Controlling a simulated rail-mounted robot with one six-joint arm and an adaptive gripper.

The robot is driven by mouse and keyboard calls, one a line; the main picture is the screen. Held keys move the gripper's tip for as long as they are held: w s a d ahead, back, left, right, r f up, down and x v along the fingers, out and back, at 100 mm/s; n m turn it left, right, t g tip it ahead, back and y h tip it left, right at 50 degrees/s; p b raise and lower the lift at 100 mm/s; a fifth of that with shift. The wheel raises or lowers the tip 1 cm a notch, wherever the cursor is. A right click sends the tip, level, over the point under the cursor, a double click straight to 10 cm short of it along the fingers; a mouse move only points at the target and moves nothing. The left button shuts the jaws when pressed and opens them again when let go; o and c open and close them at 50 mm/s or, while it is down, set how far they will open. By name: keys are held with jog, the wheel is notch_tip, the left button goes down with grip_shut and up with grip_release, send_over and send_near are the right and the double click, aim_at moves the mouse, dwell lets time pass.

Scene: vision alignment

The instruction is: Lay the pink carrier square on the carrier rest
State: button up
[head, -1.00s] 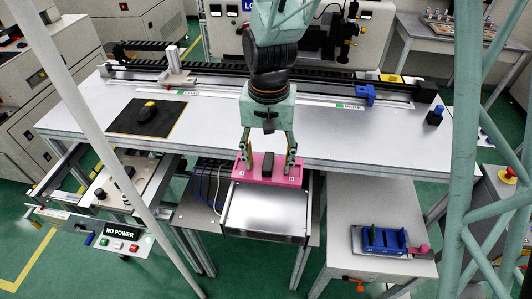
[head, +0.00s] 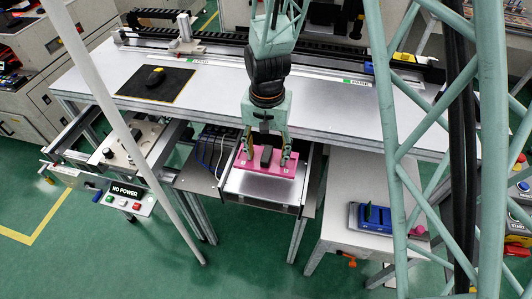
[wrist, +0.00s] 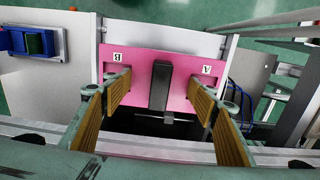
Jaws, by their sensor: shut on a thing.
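The pink carrier square (head: 282,168) is a flat pink plate with a black upright block (head: 266,156) at its middle. In the wrist view the carrier (wrist: 188,73) shows the letters B and A by its two ends. My gripper (head: 267,156) is shut on the carrier, with one finger on each side of the black block. In the wrist view gaps show between the fingers and the block; the exact contact is hard to see. The carrier is over the back part of a silver box top (head: 258,187); I cannot tell if it touches. I cannot tell which thing is the carrier rest.
The long grey table (head: 330,105) runs behind the carrier, its front edge close to my gripper. A side table (head: 340,190) at the right bears a blue holder (head: 372,219). Cables (head: 208,150) hang left of the silver box.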

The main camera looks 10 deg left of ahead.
aim_at(267, 154)
dwell(0.4)
jog(key=shift+f+b, duration=2.6)
jog(key=shift+f, duration=1.05)
jog(key=shift+f, duration=0.3)
jog(key=o, duration=1.1)
jog(key=shift+r, duration=0.2)
jog(key=shift+r, duration=5.8)
